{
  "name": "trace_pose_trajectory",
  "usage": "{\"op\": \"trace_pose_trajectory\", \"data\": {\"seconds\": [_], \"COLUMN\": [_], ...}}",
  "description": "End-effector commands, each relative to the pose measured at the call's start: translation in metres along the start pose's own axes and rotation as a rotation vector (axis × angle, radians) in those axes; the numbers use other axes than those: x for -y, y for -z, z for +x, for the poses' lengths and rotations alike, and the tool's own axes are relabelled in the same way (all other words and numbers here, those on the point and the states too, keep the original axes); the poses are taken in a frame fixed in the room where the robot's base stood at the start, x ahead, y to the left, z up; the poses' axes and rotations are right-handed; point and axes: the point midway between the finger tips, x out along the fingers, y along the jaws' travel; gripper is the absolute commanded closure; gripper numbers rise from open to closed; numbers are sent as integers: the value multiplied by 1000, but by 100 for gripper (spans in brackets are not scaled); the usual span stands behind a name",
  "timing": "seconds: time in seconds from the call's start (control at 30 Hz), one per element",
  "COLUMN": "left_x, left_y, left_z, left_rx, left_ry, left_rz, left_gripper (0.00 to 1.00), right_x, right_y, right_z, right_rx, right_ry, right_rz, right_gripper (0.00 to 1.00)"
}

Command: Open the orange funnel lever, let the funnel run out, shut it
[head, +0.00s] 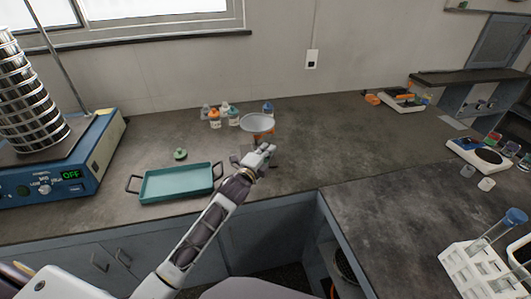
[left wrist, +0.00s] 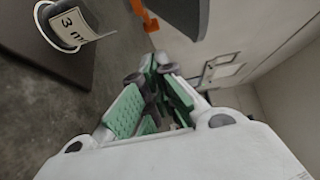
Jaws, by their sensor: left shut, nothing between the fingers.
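The funnel (head: 257,123) is a pale grey bowl near the back middle of the bench in the head view. An orange part shows just below its rim, largely behind my left gripper (head: 266,150). In the left wrist view an orange piece (left wrist: 150,21), which looks like the lever, is at the top, beyond the fingertips and apart from them. My left gripper also shows there with green pads (left wrist: 158,82); it is shut and empty, just in front of the funnel. The funnel's outlet is hidden. My right gripper is in neither view.
A teal tray (head: 176,184) lies left of my left gripper. The sieve shaker (head: 62,165) with its sieve stack (head: 27,95) stands at the far left. Small bottles (head: 214,118) stand behind. A labelled container (left wrist: 66,27) shows in the wrist view.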

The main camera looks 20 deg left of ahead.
Motion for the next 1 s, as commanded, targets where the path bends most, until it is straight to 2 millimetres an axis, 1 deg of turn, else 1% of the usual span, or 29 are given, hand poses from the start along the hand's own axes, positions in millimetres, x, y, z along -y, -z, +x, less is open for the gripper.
{"op": "trace_pose_trajectory", "data": {"seconds": [0.1,0.3,1.0], "left_x": [0,0,0], "left_y": [0,0,0], "left_z": [-8,-13,-13], "left_rx": [0,0,0], "left_ry": [-1,-1,0], "left_rz": [0,0,0], "left_gripper": [100,100,100], "right_x": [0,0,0], "right_y": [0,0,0], "right_z": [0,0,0], "right_rx": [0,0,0], "right_ry": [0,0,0], "right_rz": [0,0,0], "right_gripper": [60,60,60]}}
